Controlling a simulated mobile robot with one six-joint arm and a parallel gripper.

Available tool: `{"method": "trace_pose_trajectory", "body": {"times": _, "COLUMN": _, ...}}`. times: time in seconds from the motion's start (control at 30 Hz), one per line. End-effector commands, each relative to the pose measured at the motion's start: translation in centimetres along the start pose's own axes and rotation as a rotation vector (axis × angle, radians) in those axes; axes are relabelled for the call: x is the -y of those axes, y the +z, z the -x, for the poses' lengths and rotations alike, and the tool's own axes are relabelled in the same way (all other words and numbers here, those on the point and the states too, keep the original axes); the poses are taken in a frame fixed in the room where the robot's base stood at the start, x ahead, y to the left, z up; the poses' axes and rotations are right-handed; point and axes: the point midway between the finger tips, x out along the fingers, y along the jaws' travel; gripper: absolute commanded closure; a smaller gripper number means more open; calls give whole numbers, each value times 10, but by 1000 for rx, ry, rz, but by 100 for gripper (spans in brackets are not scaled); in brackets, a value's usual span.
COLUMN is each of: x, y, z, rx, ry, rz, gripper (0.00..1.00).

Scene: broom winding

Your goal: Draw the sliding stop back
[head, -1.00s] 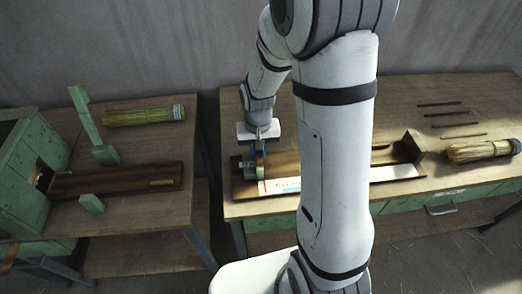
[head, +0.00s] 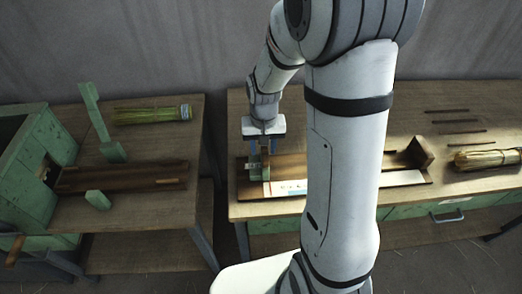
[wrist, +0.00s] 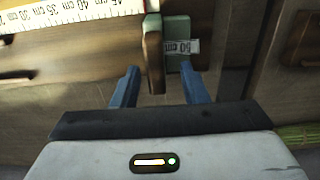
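The sliding stop is a green block (head: 255,172) with a brown wooden face, at the left end of the wooden measuring trough (head: 398,190). My gripper (wrist: 162,80) is open, one blue finger on each side of the stop. A gap shows at the left finger; whether the right finger touches the green block cannot be told. In the head view my gripper (head: 263,148) is right above the stop.
A ruler strip (wrist: 60,22) runs along the trough. A straw bundle (head: 487,160) lies at right, with thin dark rods (head: 455,121) behind it. Another bundle (head: 150,114) and a green machine (head: 35,160) are on the left table, across a gap.

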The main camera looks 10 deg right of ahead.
Motion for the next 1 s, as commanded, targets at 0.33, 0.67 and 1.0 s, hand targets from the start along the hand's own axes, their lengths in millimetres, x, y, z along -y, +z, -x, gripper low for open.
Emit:
{"method": "trace_pose_trajectory", "body": {"times": 0.33, "x": 0, "y": -2, "z": 52, "rx": -4, "ry": -1, "rz": -1, "gripper": 60}}
{"method": "trace_pose_trajectory", "body": {"times": 0.67, "x": 0, "y": -1, "z": 56, "rx": -1, "ry": 0, "rz": -1, "gripper": 60}}
{"method": "trace_pose_trajectory", "body": {"times": 1.0, "x": -1, "y": 3, "z": 63, "rx": -12, "ry": -2, "rz": 4, "gripper": 60}}
